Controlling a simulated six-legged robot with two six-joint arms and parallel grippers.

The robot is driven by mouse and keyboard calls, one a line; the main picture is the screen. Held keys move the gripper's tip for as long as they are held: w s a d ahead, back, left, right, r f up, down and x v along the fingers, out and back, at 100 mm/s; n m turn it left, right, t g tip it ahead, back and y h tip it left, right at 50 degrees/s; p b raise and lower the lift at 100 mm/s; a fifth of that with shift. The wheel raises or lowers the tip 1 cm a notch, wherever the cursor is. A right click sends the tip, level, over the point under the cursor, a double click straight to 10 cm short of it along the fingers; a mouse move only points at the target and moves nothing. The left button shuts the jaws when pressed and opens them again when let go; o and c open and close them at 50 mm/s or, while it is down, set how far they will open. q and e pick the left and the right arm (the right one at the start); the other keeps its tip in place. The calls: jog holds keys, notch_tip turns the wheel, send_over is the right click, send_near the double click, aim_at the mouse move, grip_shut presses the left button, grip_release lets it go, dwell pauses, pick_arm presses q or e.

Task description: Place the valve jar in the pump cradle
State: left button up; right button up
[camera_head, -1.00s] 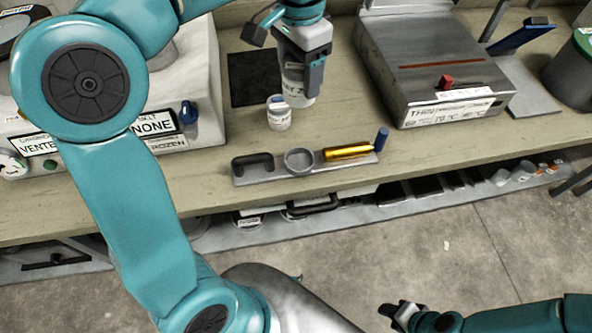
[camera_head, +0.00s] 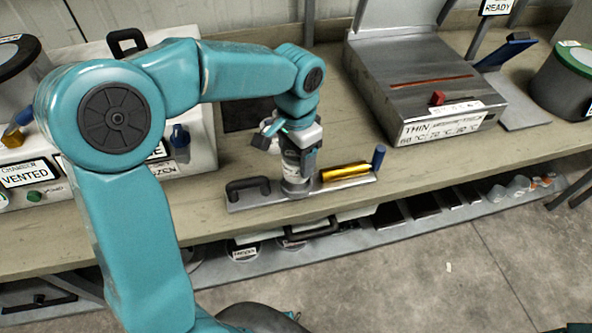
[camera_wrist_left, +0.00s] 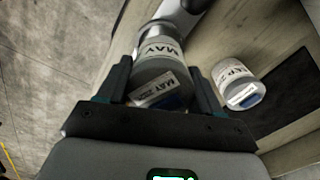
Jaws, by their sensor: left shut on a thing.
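The pump cradle (camera_head: 268,200) is a grey plate on the front of the bench, with a black handle, a round ring, a gold cylinder and a blue lever. My left gripper (camera_head: 298,158) is shut on a jar (camera_head: 293,184), upright over the cradle's ring. The ring is mostly hidden, so I cannot tell whether the jar is fully seated. In the left wrist view this jar (camera_wrist_left: 160,72) has a MAY label and a blue part, between the fingers. A second white-labelled jar (camera_wrist_left: 238,82) stands apart on the bench. My right gripper is out of view.
A grey hot-plate box (camera_head: 425,85) with a red knob stands at the back right. A white chamber unit (camera_head: 200,140) stands at the left. A dark mat (camera_head: 240,115) lies behind the cradle. A lower shelf runs under the bench edge.

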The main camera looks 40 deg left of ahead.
aim_at(296, 171)
pick_arm(q)
notch_tip(296, 171, down, 4)
jog(key=shift+s+f, duration=0.1)
jog(key=shift+f, duration=0.2)
jog(key=shift+b, duration=0.3)
jog(key=shift+f, duration=0.15)
jog(key=o, duration=1.1)
jog(key=shift+o, duration=0.2)
